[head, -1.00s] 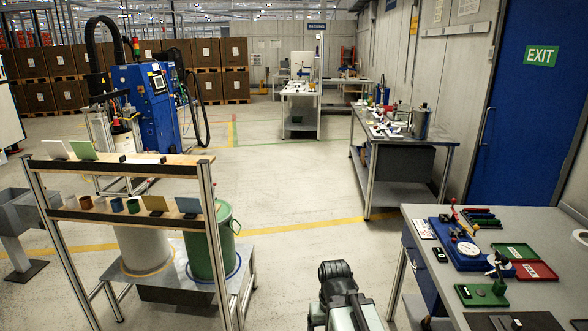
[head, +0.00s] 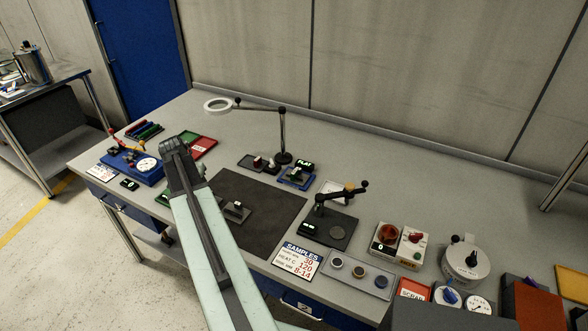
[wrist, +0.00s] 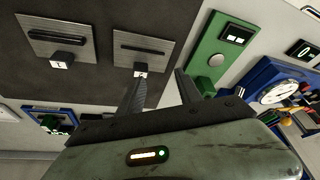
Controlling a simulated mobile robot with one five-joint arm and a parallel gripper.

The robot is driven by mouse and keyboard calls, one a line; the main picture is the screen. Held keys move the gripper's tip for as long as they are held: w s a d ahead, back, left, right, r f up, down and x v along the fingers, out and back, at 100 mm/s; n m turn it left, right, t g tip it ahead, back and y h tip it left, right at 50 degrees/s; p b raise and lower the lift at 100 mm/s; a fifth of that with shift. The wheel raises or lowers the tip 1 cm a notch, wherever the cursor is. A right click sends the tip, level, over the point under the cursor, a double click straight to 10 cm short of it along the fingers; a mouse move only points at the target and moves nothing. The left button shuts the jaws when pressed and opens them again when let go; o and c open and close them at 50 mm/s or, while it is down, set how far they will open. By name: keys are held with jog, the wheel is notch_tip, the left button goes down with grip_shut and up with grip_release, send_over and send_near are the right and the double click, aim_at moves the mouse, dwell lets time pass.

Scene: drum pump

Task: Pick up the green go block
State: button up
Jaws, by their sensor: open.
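A small green piece (head: 296,175) sits on a blue holder (head: 289,185) at the back middle of the bench, beside a FLAT display. It looks like the go block, but it is too small to be sure. In the wrist view a green piece (wrist: 50,122) shows on a blue holder at lower left. My gripper (wrist: 162,92) is open and empty over the dark mat's edge, its fingers between a numbered slotted plate (wrist: 150,47) and a green gauge base (wrist: 207,62). It is apart from the green piece. In the head view my arm hides the jaws.
A ring magnifier (head: 218,104) on a post (head: 283,140) stands behind the mat (head: 262,205). A black gauge stand (head: 330,225) is right of the mat. A blue dial fixture (head: 137,163) and a red tray (head: 202,147) are at left. The bench's back strip is clear.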

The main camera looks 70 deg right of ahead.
jog(key=s+d+r+m+g+p, duration=0.1)
jog(key=s+d+r+m+p, duration=0.15)
jog(key=s+d, duration=1.2)
jog(key=m+g, duration=0.1)
jog(key=m, duration=0.2)
send_near(294, 172)
jog(key=f, duration=0.2)
jog(key=shift+d+b+x, duration=0.2)
jog(key=shift+b+x, duration=0.95)
jog(key=b+x, duration=0.5)
jog(key=shift+s+d+f, duration=0.1)
jog(key=shift+d+f, duration=0.1)
jog(key=shift+d, duration=0.05)
jog(key=shift+r, duration=0.25)
grip_shut()
